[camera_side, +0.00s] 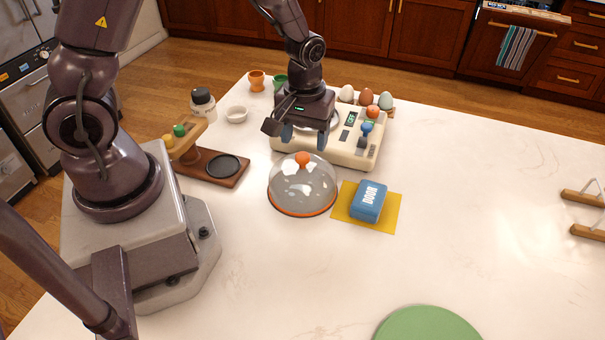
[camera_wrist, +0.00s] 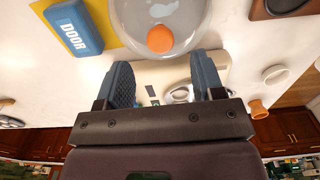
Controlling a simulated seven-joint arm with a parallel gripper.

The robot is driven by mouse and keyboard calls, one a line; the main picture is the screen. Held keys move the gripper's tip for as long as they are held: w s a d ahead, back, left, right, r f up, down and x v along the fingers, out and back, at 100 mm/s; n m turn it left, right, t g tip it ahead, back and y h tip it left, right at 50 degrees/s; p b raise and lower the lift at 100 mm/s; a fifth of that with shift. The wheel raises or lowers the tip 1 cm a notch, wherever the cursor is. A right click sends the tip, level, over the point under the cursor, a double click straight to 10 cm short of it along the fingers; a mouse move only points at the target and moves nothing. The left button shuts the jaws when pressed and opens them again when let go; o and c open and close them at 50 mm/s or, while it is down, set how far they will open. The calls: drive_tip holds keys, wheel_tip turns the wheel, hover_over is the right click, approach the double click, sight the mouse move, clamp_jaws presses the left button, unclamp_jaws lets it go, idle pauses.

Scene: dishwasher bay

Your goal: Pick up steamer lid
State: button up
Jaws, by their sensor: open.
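The steamer lid (camera_side: 290,190) is a clear dome with an orange rim and an orange knob (camera_side: 302,158) on top. It sits on the white counter in the side view. The lid (camera_wrist: 190,22) and its knob (camera_wrist: 160,39) also show in the wrist view, just beyond my fingertips. My gripper (camera_side: 304,138) is open and empty, its two blue fingers pointing down above and behind the lid in the side view. In the wrist view the knob lies roughly between the lines of my gripper's fingers (camera_wrist: 163,72), apart from them.
A cream appliance (camera_side: 352,150) stands behind the lid, under my gripper. A blue DOOR block (camera_side: 368,201) rests on a yellow cloth (camera_side: 391,214) right of the lid. A wooden stand (camera_side: 229,181) is to the left. The counter in front is clear up to a green disc (camera_side: 428,325).

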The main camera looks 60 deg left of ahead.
sight(303, 155)
drive_tip(key=f, duration=0.5)
drive_tip(key=shift+s+d+f, duration=0.1)
drive_tip(key=shift+s+d, duration=0.05)
drive_tip(key=shift+s, duration=0.15)
drive_tip(key=c, duration=1.1)
